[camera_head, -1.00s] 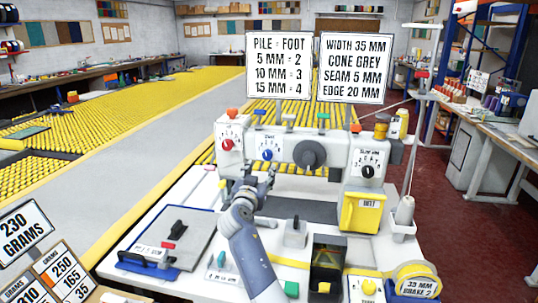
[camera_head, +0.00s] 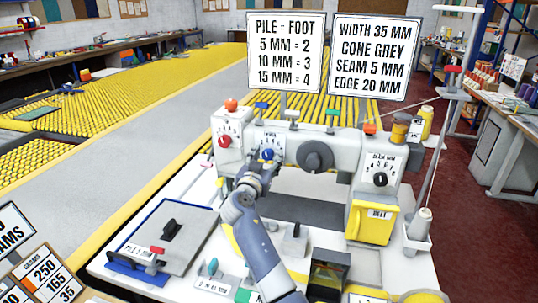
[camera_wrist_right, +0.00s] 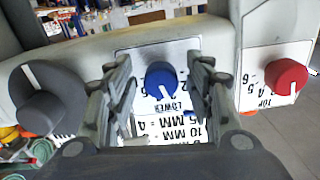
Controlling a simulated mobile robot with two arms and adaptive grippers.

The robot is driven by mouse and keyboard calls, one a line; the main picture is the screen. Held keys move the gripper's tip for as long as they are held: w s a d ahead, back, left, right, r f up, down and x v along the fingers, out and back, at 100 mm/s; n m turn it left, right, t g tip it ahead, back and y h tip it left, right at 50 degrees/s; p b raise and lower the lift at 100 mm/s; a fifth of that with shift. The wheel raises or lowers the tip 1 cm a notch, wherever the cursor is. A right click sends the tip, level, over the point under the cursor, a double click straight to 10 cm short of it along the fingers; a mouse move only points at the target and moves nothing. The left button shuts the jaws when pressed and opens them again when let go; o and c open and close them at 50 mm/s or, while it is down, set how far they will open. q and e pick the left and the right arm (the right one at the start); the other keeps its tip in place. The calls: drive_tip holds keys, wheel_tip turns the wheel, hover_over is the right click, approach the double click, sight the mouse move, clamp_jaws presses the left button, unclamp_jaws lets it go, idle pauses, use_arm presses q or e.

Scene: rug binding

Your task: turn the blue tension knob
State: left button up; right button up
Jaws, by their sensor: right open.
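The blue tension knob (camera_head: 267,155) is on the front of the white sewing machine, above a dial label. In the right wrist view the blue knob (camera_wrist_right: 160,78) has a white pointer line, and part of its label reads "LOWER". My right gripper (camera_head: 265,166) is just below and in front of the knob in the head view, partly covering its dial. In the wrist view my right gripper (camera_wrist_right: 162,75) is open, with one finger on each side of the knob and a gap on both sides. My left gripper is not in view.
A red knob (camera_head: 224,141) and a large dark grey knob (camera_head: 314,156) flank the blue one. A black knob (camera_head: 380,179) is farther right. Two signs (camera_head: 287,52) stand above the machine. A board with a black handle (camera_head: 171,229) and a yellow box (camera_head: 370,222) are lower.

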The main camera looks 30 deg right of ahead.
drive_tip(key=shift+s+a+r, duration=0.1)
drive_tip(key=shift+a+r, duration=0.05)
drive_tip(key=shift+a, duration=0.05)
drive_tip(key=c, duration=1.1)
drive_tip(key=shift+o, duration=0.2)
drive_tip(key=shift+n, duration=0.4)
drive_tip(key=n+b, duration=0.1)
drive_tip(key=n, duration=0.1)
drive_tip(key=shift+d+n, duration=0.1)
drive_tip(key=shift+n, duration=0.2)
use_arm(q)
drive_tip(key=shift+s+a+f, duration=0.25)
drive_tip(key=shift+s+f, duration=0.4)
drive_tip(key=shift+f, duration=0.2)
use_arm(e)
drive_tip(key=shift+r+n, duration=0.1)
drive_tip(key=shift+n, duration=1)
